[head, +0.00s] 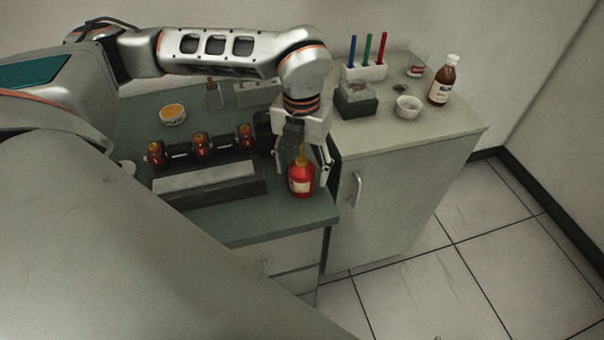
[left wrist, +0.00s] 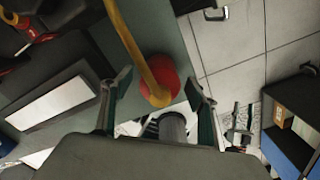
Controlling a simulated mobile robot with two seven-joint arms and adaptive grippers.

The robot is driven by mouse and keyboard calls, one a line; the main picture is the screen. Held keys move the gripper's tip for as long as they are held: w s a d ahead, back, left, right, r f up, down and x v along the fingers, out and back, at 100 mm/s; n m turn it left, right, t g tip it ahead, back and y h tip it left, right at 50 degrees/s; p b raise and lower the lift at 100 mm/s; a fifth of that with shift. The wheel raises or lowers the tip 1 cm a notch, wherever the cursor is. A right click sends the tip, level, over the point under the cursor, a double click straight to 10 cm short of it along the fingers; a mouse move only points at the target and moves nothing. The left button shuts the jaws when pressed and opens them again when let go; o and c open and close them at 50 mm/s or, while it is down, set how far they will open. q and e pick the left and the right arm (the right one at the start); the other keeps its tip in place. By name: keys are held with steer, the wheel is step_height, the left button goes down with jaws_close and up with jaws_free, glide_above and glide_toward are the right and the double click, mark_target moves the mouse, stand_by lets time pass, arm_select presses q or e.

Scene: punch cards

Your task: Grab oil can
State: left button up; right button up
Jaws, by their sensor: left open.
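The oil can (head: 301,181) is red with a pale label and a yellow spout, and stands upright near the front right corner of the green worktop. In the left wrist view the oil can (left wrist: 159,82) shows as a red round body with a long yellow spout pointing toward the camera. My left gripper (head: 304,176) comes down over the can from above, with its fingers open on either side. In the left wrist view the open fingers of my left gripper (left wrist: 160,92) flank the can with gaps on both sides. My right gripper is not in view.
A dark machine with several red and gold knobs and a grey plate (head: 205,181) lies left of the can. A higher cabinet (head: 400,190) stands to the right, carrying a brown bottle (head: 443,80), a white bowl (head: 407,107) and a pen stand (head: 363,72). An orange-topped dish (head: 173,114) sits behind.

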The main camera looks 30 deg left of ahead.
arm_select(q)
steer(key=c, duration=1.4)
steer(key=shift+r, duration=0.15)
